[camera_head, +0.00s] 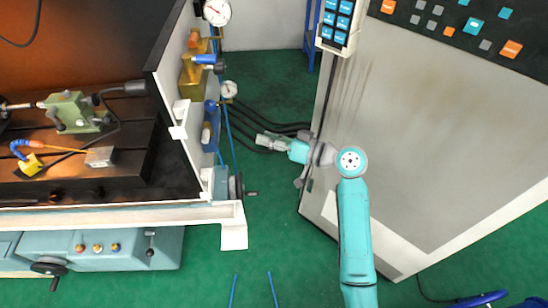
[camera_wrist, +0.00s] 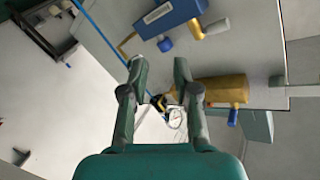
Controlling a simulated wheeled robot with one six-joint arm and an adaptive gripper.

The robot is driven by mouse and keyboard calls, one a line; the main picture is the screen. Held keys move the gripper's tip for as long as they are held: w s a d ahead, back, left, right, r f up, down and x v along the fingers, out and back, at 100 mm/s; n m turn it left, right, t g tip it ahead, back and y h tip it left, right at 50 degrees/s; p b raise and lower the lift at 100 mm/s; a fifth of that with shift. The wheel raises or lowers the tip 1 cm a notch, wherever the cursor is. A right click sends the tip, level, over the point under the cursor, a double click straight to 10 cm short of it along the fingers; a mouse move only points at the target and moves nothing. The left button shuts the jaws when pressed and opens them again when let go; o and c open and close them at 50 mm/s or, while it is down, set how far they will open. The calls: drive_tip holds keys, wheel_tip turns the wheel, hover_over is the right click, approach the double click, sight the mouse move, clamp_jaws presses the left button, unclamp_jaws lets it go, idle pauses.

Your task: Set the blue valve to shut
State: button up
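In the head view, a blue handle (camera_head: 204,59) sits on a brass fitting (camera_head: 193,80) on the upright panel left of my gripper. A second blue part (camera_head: 211,113) is lower on the panel; I cannot tell which is the blue valve. The wrist view shows a brass cylinder (camera_wrist: 218,90) with a blue cap (camera_wrist: 232,117), and a blue block (camera_wrist: 170,16) with brass fittings. My gripper (camera_head: 262,141) is right of the panel, apart from it. In the wrist view its fingers (camera_wrist: 160,66) are spread with nothing between their tips.
Round gauges (camera_head: 217,12) (camera_head: 229,89) are by the panel. Black hoses (camera_head: 262,122) run behind my gripper. A grey cabinet (camera_head: 420,130) stands at right, a machine bed (camera_head: 100,170) at left. Green floor (camera_head: 270,210) is open between them. A handwheel (camera_head: 238,187) juts out at the panel's near end.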

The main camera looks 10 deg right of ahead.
wheel_tip(320, 180, down, 5)
drive_tip(key=s+d+m+t+h, duration=0.1)
drive_tip(key=s+m, duration=0.1)
drive_tip(key=shift+s+f+h, duration=0.2)
drive_tip(key=shift+s+h, duration=0.1)
drive_tip(key=shift+h, duration=0.1)
